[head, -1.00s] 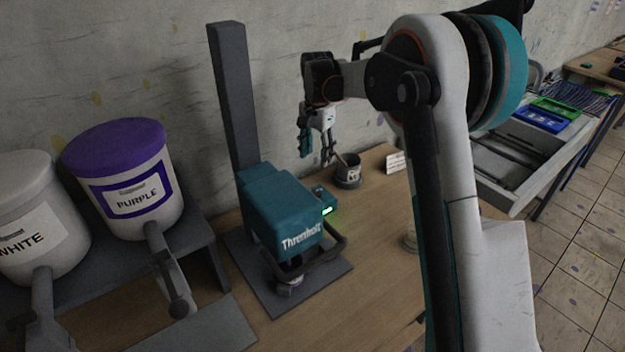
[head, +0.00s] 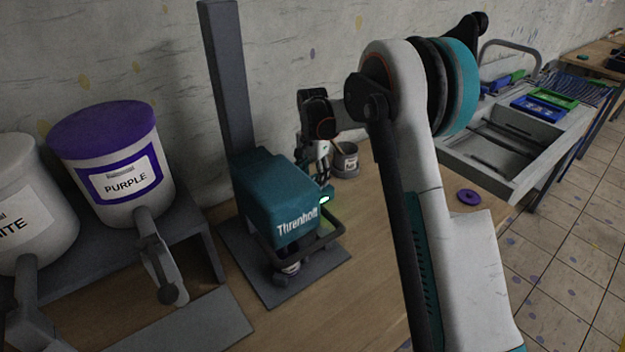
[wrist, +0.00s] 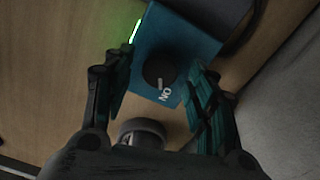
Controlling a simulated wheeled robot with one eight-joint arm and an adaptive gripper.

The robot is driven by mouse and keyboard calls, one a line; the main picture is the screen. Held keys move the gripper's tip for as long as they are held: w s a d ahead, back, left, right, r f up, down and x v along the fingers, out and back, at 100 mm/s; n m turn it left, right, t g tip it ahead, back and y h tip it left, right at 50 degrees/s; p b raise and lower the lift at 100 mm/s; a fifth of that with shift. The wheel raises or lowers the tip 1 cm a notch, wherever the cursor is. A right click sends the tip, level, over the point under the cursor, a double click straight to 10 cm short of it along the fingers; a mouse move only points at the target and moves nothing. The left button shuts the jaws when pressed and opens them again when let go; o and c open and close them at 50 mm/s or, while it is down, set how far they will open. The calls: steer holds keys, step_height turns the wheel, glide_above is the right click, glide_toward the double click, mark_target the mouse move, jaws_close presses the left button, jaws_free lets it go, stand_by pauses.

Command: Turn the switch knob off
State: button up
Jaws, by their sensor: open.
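The switch knob (wrist: 158,69) is a round black dial on the teal face of the mixing machine, seen in the wrist view. Its pale mark points toward the printed "ON" label. A green light (wrist: 135,32) glows on the box edge. The teal machine (head: 275,195), marked Threnholt, stands on the table in the head view with its green light lit. My gripper (wrist: 152,80) is open, with one finger on each side of the knob. I cannot tell whether either finger touches it. In the head view my gripper (head: 322,160) is partly hidden behind the machine.
A grey cup (head: 346,163) stands behind the gripper. A purple bucket (head: 112,165) and a white bucket (head: 35,215) with spouts stand on a shelf at left. A purple ring (head: 468,197) lies near the table's right edge. The table front is mostly clear.

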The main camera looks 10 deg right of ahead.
steer(key=shift+f, duration=0.2)
steer(key=c, duration=1)
steer(key=shift+c, duration=0.2)
steer(key=shift+n, duration=0.3)
steer(key=n+p, duration=0.1)
steer(key=n, duration=1)
steer(key=shift+n, duration=0.3)
